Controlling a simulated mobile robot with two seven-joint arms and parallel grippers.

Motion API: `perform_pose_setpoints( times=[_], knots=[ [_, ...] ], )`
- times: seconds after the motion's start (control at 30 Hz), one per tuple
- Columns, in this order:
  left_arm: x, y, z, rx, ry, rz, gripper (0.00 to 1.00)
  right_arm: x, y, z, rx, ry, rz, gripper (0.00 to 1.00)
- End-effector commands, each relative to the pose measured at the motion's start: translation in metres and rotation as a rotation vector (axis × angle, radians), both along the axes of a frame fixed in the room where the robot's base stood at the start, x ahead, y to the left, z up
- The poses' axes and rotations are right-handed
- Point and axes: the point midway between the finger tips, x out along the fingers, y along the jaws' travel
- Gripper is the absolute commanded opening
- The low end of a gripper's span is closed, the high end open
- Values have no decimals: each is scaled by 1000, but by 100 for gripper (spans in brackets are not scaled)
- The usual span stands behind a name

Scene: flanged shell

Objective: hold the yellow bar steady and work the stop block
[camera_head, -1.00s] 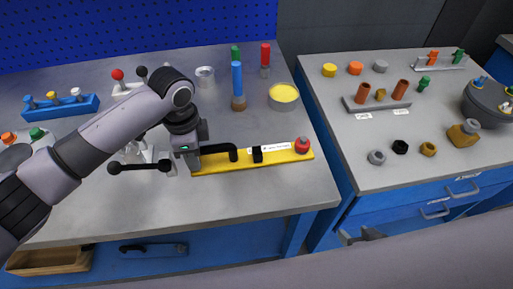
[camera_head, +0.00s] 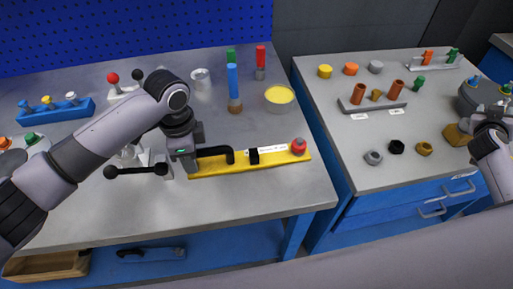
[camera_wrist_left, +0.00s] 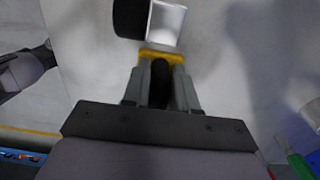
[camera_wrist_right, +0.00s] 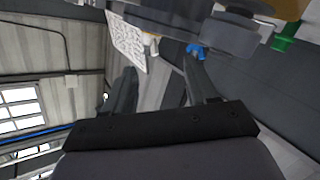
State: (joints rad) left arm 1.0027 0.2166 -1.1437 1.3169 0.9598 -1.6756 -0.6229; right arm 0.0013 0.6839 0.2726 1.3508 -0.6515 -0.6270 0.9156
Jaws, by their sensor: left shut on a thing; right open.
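The yellow bar (camera_head: 228,167) lies on the left bench, with a black arched handle (camera_head: 217,152) at its left end. A small black block (camera_head: 253,156), which looks like the stop block, sits mid-bar beside a white label. A red knob (camera_head: 298,147) stands at the right end. My left gripper (camera_head: 188,168) is at the bar's left end. In the left wrist view its fingers (camera_wrist_left: 161,88) are closed on the black handle, with yellow behind. My right gripper (camera_head: 490,127) is over the right bench's far right. In the right wrist view its fingers (camera_wrist_right: 157,85) are apart and empty.
A black-knobbed lever (camera_head: 135,171) is left of my left gripper. A yellow-topped tin (camera_head: 279,98) and a blue-topped cylinder (camera_head: 234,85) stand behind the bar. The right bench holds a peg rack (camera_head: 372,105) and loose nuts (camera_head: 396,147). Bench in front of the bar is clear.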

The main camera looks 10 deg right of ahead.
Motion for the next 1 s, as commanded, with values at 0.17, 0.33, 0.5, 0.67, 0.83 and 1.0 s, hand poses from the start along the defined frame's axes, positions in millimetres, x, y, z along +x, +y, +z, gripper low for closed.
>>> perform_pose_setpoints(
  times=[0.17, 0.33, 0.5, 0.67, 0.83, 1.0],
  knots=[
    [0, 0, 0, -1, 0, 0, 0, 72, 50, 52, -18, -17, 130, 57],
    [0, 0, 0, -1, 0, 0, 0, 126, 101, 104, -53, -15, 257, 57],
    [0, 0, 0, -1, 0, 0, 0, 169, 164, 147, -69, 32, 397, 57],
    [0, 0, 0, -1, -1, 0, 0, 194, 237, 147, -11, 179, 557, 57],
    [0, 0, 0, -1, 0, 0, 0, 198, 316, 119, 77, 394, 759, 57],
    [0, 0, 0, -1, 0, 0, 0, 179, 401, 88, 144, 639, 1016, 57]
  ],
)
